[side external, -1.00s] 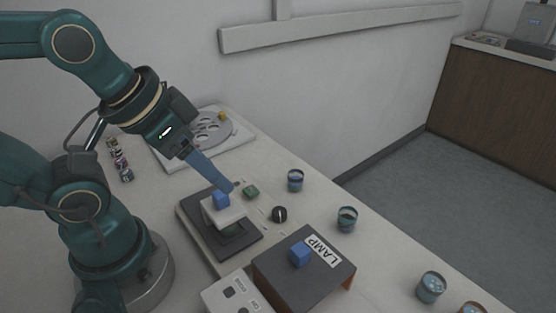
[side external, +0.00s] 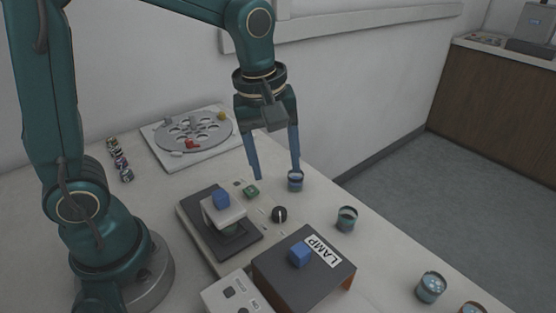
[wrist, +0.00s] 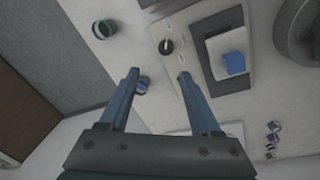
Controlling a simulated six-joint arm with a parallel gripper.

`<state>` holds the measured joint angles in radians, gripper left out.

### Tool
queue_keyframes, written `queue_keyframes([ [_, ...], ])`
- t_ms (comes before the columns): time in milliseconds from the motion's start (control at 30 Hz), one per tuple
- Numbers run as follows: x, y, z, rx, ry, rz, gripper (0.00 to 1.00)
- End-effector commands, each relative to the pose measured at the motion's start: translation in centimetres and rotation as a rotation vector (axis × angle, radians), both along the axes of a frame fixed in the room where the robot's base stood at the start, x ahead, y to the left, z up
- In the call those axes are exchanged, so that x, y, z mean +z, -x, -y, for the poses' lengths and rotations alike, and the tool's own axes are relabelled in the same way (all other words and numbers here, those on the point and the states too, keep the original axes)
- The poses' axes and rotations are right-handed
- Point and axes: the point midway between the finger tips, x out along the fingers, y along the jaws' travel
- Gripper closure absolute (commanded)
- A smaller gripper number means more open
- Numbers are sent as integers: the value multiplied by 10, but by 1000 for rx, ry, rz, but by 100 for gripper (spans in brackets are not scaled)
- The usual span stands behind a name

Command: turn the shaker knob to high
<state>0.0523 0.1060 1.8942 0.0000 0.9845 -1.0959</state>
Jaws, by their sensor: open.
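A round black knob (side external: 279,214) with a pale pointer line sits on the light panel to the right of the press. It also shows in the wrist view (wrist: 166,47), ahead of and between my fingers. My gripper (side external: 277,176) points down above the panel with its two blue fingers apart and nothing between them. In the side view it is above and behind the knob, not touching it. In the wrist view my gripper (wrist: 158,74) is open. Which setting the knob's pointer marks cannot be read.
The press with a blue block (side external: 221,198) stands left of the knob. A green button (side external: 251,192) is beside it. The dark LAMP box (side external: 325,268) stands in front. Small jars (side external: 347,219) line the right edge; one jar (side external: 295,181) is close to my right finger. A disc tray (side external: 190,135) lies behind.

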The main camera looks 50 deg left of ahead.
Motion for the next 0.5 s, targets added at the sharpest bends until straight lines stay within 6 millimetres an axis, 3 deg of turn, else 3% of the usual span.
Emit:
queue_keyframes([
  [200, -37, -8, 5, 10, -4, -122, 36],
  [500, -68, -4, 6, 4, -9, -163, 36],
])
